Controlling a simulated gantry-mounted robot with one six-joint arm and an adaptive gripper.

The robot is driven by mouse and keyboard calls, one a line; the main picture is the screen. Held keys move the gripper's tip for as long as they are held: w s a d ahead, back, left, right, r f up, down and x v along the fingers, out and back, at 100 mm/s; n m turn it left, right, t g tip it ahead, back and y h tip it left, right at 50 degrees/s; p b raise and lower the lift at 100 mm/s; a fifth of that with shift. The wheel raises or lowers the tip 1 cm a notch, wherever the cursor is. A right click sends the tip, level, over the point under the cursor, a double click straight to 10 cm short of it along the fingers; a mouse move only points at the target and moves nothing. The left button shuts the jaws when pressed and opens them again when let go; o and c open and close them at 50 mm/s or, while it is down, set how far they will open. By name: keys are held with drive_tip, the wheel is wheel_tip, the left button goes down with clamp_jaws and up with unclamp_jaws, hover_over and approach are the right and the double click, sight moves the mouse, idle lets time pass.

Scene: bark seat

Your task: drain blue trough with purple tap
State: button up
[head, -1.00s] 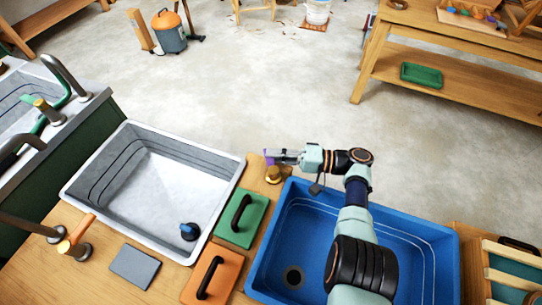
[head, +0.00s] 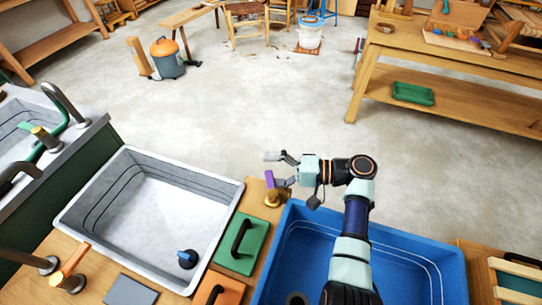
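The purple-handled tap (head: 269,179) stands on the wooden strip at the far left corner of the blue trough, with a brass body under its upright purple handle. My gripper (head: 279,169) is open and empty beside the tap, its fingers spread, just right of and above the purple handle. Whether a finger still touches the tap I cannot tell. The blue trough (head: 438,262) lies under my arm, which hides much of its inside. Its dark drain is only partly visible at the bottom edge. I cannot tell whether it holds water.
A white trough (head: 150,205) with a blue-topped plug (head: 187,259) is at left. Green (head: 241,243) and orange (head: 215,292) handled blocks lie between the troughs. An orange-handled tap (head: 70,268) stands at lower left.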

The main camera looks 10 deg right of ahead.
wheel_tip(320, 180, up, 7)
drive_tip(key=y, duration=0.1)
drive_tip(key=shift+s+d+f+n, duration=0.2)
drive_tip(key=shift+s+d+n, duration=0.1)
drive_tip(key=shift+s+n, duration=0.1)
drive_tip(key=shift+m+h, duration=0.5)
drive_tip(key=shift+h, duration=0.4)
wheel_tip(320, 180, down, 6)
drive_tip(key=shift+w+d+r, duration=0.15)
drive_tip(key=shift+r, duration=0.1)
drive_tip(key=shift+d, duration=0.25)
drive_tip(key=shift+c, duration=0.7)
drive_tip(key=shift+p+v, duration=0.35)
drive_tip(key=shift+v, duration=0.5)
drive_tip(key=shift+c, duration=0.3)
drive_tip(key=shift+s+d+f, duration=0.1)
drive_tip(key=shift+s+d, duration=0.15)
drive_tip(key=shift+s, duration=0.1)
drive_tip(key=c, duration=0.3)
drive_tip(key=shift+s+d+f, duration=0.1)
drive_tip(key=shift+s+d, duration=0.1)
drive_tip(key=shift+d, duration=0.8)
drive_tip(key=c, duration=0.4)
drive_tip(key=s+d, duration=0.3)
drive_tip(key=shift+d+f, duration=0.15)
drive_tip(key=shift+f, duration=0.15)
drive_tip(key=shift+c, duration=0.2)
